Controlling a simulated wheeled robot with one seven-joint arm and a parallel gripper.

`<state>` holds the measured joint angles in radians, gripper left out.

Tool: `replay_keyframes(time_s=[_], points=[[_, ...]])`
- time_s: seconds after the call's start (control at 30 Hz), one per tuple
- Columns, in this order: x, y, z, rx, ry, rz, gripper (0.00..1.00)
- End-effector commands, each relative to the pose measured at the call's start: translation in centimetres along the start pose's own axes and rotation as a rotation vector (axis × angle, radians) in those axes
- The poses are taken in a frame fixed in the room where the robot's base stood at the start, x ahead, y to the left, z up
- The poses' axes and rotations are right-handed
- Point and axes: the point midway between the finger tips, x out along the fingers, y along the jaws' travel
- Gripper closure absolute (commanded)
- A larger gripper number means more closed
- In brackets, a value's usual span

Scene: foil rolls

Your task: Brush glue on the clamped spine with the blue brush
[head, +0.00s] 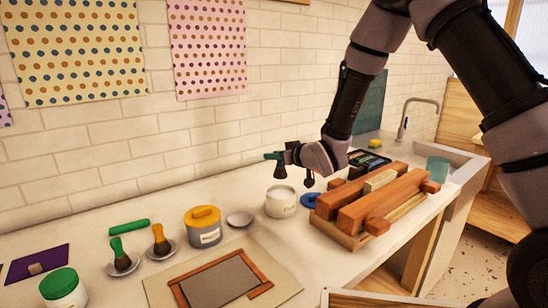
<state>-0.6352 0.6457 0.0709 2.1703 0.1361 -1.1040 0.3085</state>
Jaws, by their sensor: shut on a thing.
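My gripper (290,157) is shut on a brush with a teal-blue handle end (271,156). The brush's dark bristles (281,172) hang down, above and apart from the open-looking white jar (281,203) with a label. A wooden clamp (385,208) of two thick red-brown beams stands to the right. A pale spine (381,180) shows between the beams. The brush is left of the clamp and away from the spine. I cannot tell whether glue is on the bristles.
A blue disc (311,201) lies between jar and clamp. Green (119,250) and yellow (159,238) brushes stand in small dishes at left. A yellow-lidded jar (204,228) and a framed grey board (220,283) are nearby. A dark tray (366,160) sits behind the clamp.

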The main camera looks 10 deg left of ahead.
Motion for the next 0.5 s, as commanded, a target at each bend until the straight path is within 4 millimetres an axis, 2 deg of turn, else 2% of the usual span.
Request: replay_keyframes(time_s=[0.5], points=[[1.3, 0.0, 4.5, 0.001, -0.003, 0.0, 1.0]])
